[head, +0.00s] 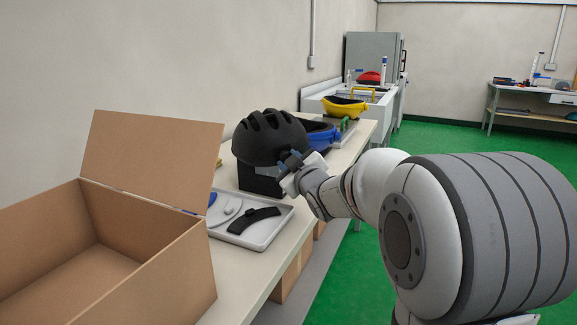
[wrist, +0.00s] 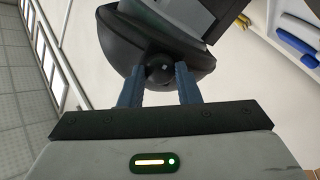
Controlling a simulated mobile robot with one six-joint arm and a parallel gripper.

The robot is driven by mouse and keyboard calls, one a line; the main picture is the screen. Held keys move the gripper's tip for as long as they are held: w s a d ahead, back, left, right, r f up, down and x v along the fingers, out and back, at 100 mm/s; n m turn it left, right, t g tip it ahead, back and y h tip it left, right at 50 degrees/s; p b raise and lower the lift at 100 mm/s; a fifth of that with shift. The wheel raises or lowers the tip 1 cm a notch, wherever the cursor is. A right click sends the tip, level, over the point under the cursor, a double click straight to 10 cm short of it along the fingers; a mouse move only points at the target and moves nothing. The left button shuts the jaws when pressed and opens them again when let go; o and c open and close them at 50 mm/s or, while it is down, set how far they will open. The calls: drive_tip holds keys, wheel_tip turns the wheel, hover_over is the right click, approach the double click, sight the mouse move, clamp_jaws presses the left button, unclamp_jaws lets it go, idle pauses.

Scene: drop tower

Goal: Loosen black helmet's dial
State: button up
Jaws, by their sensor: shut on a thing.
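The black helmet (head: 270,137) sits on a dark block-like stand (head: 258,180) on the long table in the head view. It also shows in the wrist view (wrist: 118,45), where its round black dial (wrist: 160,70) faces my gripper. My gripper (wrist: 158,80) has its two blue-grey fingers on either side of the dial, shut on it. In the head view my gripper (head: 291,164) is at the helmet's lower right side, and the dial is hidden there.
An open cardboard box (head: 165,272) stands at the near left. Green floor lies to the right.

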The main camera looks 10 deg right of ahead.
drive_tip(key=o, duration=1)
drive_tip(key=s, duration=0.2)
drive_tip(key=s+d, duration=0.1)
drive_tip(key=s, duration=0.2)
drive_tip(key=s+p, duration=0.1)
drive_tip(key=s, duration=0.1)
drive_tip(key=shift+s+d, duration=0.15)
drive_tip(key=shift+s, duration=0.2)
